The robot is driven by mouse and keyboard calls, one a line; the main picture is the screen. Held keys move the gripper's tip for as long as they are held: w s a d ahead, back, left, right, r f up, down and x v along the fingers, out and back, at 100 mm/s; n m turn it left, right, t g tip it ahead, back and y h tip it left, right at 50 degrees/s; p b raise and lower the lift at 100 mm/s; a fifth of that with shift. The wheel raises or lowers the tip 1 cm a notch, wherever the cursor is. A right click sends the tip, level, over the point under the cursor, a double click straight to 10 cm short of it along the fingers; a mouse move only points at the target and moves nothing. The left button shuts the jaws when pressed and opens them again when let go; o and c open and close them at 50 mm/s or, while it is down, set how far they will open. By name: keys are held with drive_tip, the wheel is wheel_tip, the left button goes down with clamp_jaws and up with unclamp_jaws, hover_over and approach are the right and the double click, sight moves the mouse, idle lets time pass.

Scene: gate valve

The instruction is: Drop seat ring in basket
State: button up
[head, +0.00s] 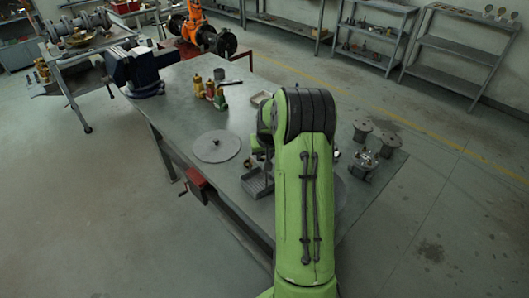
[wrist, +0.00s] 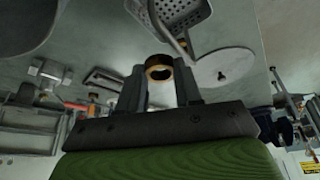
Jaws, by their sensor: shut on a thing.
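The seat ring (wrist: 159,67) is a brass-coloured ring in the wrist view, held between the two fingertips of my gripper (wrist: 159,76). My gripper is shut on it. The basket (wrist: 205,14) is grey and perforated with a wire handle, just beyond the ring in the wrist view. In the head view the basket (head: 258,184) sits on the grey workbench (head: 185,112), left of my green arm. My gripper is mostly hidden by the arm there, near the basket's far side. The exact height of the ring over the basket cannot be told.
A round plate with a knob (head: 216,146) lies left of the basket. Several small bottles (head: 209,90) and a blue vise (head: 140,70) stand farther back. Flanged spools (head: 362,131) and a shiny metal part (head: 363,163) stand at right. The bench between bottles and plate is clear.

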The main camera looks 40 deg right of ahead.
drive_tip(key=f+b, duration=0.1)
drive_tip(key=f, duration=0.1)
drive_tip(key=f+b, duration=0.3)
drive_tip(key=f, duration=0.1)
drive_tip(key=shift+w+d+f+b, duration=0.3)
drive_tip(key=shift+f, duration=0.05)
drive_tip(key=shift+s+a+r, duration=0.2)
drive_tip(key=shift+r, duration=0.1)
drive_tip(key=o, duration=0.8)
drive_tip(key=shift+s+a+r, duration=0.2)
drive_tip(key=shift+s+r, duration=0.05)
drive_tip(key=shift+s, duration=0.05)
drive_tip(key=shift+c, duration=0.2)
drive_tip(key=shift+o, duration=1.7)
drive_tip(key=shift+w+d+f, duration=0.1)
drive_tip(key=shift+w, duration=0.1)
